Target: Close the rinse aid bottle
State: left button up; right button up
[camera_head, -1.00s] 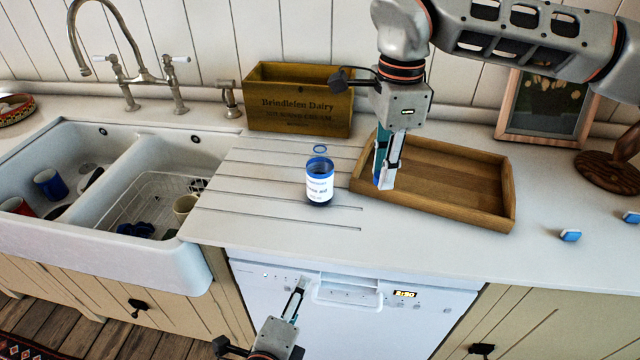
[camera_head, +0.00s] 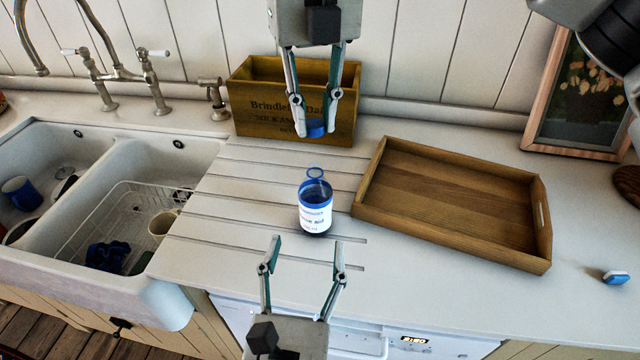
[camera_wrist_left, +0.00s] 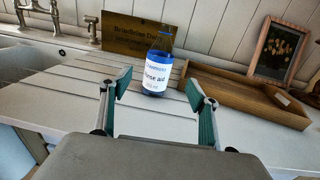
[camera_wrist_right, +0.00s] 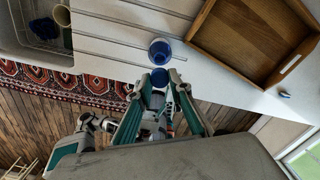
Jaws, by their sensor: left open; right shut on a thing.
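The rinse aid bottle (camera_head: 315,214) stands upright on the ridged drainboard, with a white label, blue contents and an open clear neck. It also shows in the left wrist view (camera_wrist_left: 157,74) and from above in the right wrist view (camera_wrist_right: 160,50). My right gripper (camera_head: 316,130) is shut on a blue cap (camera_head: 316,131), held above and apart from the bottle. The cap also shows between its fingertips in the right wrist view (camera_wrist_right: 160,77). My left gripper (camera_head: 305,254) is open and empty, in front of the bottle, its fingertips pointing towards it and not touching it.
A wooden crate (camera_head: 250,112) stands behind the bottle against the wall. A wooden tray (camera_head: 450,205) lies to the right. The double sink (camera_head: 120,170) with a rack and mugs is at left. A small blue-and-white block (camera_head: 615,277) lies at far right.

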aim_at(313, 210)
pick_arm(q)
jog(key=shift+w, duration=0.4)
pick_arm(e)
jog(key=shift+w, duration=0.4)
pick_arm(q)
jog(key=shift+s+r, duration=0.1)
jog(key=shift+s, duration=0.15)
pick_arm(e)
jog(key=shift+s, duration=0.3)
pick_arm(q)
jog(key=w, duration=0.4)
jog(key=w+d, duration=0.1)
jog(key=w, duration=0.7)
jog(key=shift+d, duration=0.35)
pick_arm(e)
jog(key=shift+w, duration=0.1)
pick_arm(q)
jog(key=c, duration=1.7)
jog(key=shift+c, duration=0.2)
pick_arm(e)
jog(key=shift+f, duration=2.5)
